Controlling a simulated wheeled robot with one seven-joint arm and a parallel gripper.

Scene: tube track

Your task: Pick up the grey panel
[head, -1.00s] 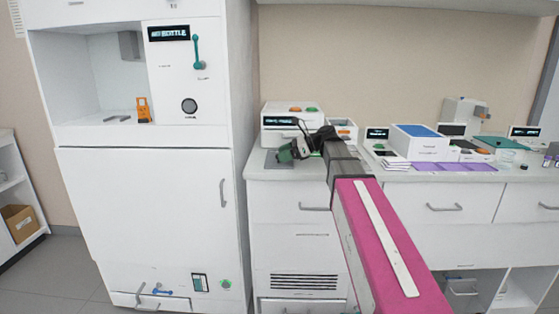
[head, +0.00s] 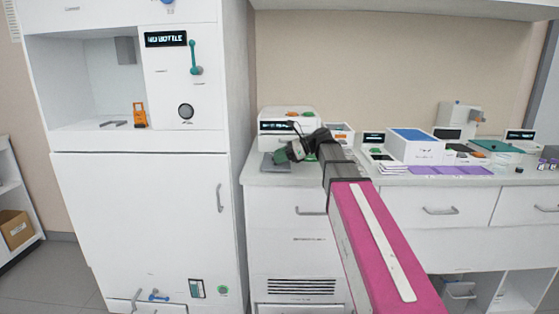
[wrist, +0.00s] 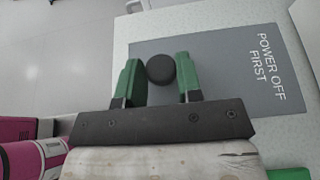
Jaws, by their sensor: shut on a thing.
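The grey panel (wrist: 225,75) is a flat sheet marked "POWER OFF FIRST", with a round black knob (wrist: 161,69). It is over the white counter, near its left edge, in the wrist view. In the head view a small part of the panel (head: 268,166) shows beside my gripper (head: 281,156). My gripper (wrist: 158,82) has green fingers, one on each side of the knob, and is shut on it. I cannot tell whether the panel is resting on the counter or slightly raised.
A white device (head: 289,125) with a display stands just behind my gripper. A tall white cabinet (head: 140,215) is to the left. Further right on the counter are a blue-topped box (head: 415,146) and purple mats (head: 462,170). Open floor shows left of the counter in the wrist view.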

